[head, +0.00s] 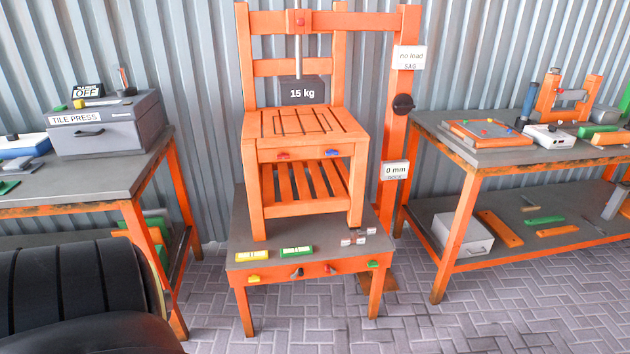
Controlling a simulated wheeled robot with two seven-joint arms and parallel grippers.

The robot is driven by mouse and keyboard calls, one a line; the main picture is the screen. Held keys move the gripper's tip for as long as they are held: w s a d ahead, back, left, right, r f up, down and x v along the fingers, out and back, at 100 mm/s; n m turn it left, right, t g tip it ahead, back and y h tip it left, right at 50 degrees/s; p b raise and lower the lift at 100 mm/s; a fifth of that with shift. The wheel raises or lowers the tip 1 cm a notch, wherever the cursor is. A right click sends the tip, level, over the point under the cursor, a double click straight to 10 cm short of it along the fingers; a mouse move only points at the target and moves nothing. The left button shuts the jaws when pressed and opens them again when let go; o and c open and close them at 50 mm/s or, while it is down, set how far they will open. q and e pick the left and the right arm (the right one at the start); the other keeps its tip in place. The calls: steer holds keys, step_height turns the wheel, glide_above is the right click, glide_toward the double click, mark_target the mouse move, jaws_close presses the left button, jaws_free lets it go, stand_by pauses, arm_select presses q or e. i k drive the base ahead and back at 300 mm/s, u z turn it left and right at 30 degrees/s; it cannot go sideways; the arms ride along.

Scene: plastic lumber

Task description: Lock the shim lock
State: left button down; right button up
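No part is labelled as a shim lock, and I cannot tell which one it is. An orange slatted chair-like frame (306,126) stands on a low grey-topped orange table (330,232). Its front rail carries a red tab (283,156) and a blue tab (331,153). The low table's front rail carries several small coloured tabs, among them a yellow one (254,278) and a green one (373,264). A black round knob (403,104) sits on the orange post at the right. Small grey and red pieces (353,237) lie on the table's right side. Neither gripper is in view.
A yellow label (252,256) and green label (295,252) lie on the low table. A 15 kg weight (303,92) hangs above the seat. Side benches (85,180) and (440,131) hold a tile press (108,123) and tools. Paved floor (330,325) is open in front.

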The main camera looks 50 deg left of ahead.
mark_target(328, 269)
steer(key=u, duration=0.9)
